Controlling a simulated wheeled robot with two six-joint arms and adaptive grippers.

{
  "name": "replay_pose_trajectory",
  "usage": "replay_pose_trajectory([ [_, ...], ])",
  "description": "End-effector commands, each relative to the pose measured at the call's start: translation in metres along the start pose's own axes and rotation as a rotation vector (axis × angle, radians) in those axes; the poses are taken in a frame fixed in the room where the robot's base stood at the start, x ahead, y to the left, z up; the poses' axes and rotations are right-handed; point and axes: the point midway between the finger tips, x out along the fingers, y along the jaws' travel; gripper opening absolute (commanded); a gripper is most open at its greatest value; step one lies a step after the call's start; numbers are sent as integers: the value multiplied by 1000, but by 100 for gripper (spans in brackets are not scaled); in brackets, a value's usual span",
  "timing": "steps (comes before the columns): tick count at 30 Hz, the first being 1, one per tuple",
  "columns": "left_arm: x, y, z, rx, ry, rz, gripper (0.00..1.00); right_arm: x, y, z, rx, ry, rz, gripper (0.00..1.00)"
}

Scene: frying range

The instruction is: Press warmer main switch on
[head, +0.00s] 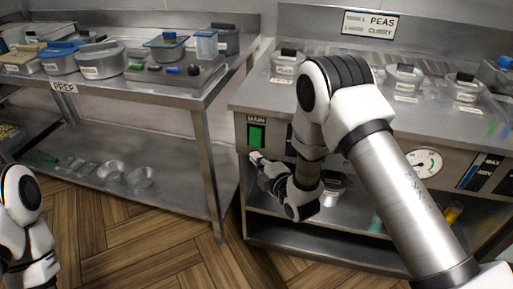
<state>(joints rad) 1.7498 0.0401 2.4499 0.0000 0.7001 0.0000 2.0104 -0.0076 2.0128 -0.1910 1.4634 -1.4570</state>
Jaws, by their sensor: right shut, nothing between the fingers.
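The main switch (256,135) is a green rectangular rocker under a "MAIN" label on the left end of the warmer's front panel (381,168). My right gripper (256,158) is shut and empty, with its tip just below the green switch in the picture. I cannot tell whether the tip touches the panel. My right arm hides part of the panel to the right of the switch. Only a piece of my left arm shows at the lower left; its gripper is out of view.
A dial (424,163) is on the panel's right. A steel prep table (182,97) with containers stands at left. The wooden floor (150,235) between is clear.

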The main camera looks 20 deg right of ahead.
Motion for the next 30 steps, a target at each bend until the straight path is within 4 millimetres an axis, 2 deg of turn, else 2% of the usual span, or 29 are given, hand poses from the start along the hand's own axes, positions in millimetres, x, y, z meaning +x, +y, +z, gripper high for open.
replay_pose_trajectory([
  [3, -1, 0, 0, 0, 0, 0, 40, 26, 0, -1, 0, 1, 2, 0],
  [9, -2, 0, 0, 0, 0, 0, 40, 49, 0, 23, 2, -2, 1, 0],
  [22, -1, 0, 0, 0, 0, 0, 40, 54, -1, 28, -1, 0, 1, 0],
  [27, 23, 0, 0, 0, 0, 0, 40, 60, -12, 35, -57, 0, 58, 0],
  [28, 14, 0, 0, 0, -1, 0, 40, 59, -3, 33, -54, 1, 54, 0],
  [30, 12, 0, 0, 0, 0, 0, 40, 59, -2, 33, -53, 0, 53, 0],
])
